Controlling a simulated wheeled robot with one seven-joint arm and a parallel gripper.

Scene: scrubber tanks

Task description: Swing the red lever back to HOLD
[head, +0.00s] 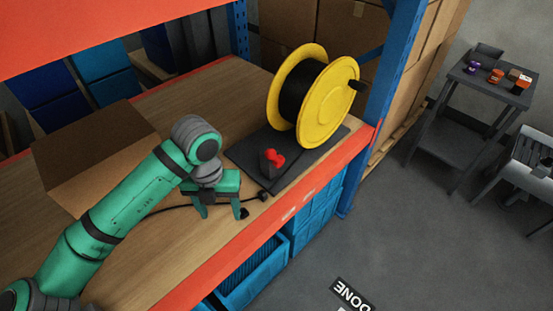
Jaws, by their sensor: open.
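The red lever (272,157) stands on a small dark block on a black base plate (295,172), on the wooden shelf. Its top looks like rounded red knobs; its exact angle is too small to tell. No HOLD mark can be read. My green gripper (223,211) is to the left of the lever and nearer to me, apart from it. Its two fingers point down, open and spread, with nothing seen between them. A yellow reel (328,108) wound with black stands on the same plate, just behind the lever.
A black cable (165,208) runs along the shelf by my gripper. A brown cardboard box (95,150) lies at left. An orange beam (300,212) edges the shelf, with blue bins (255,275) below. A blue post (385,110) stands right of the reel.

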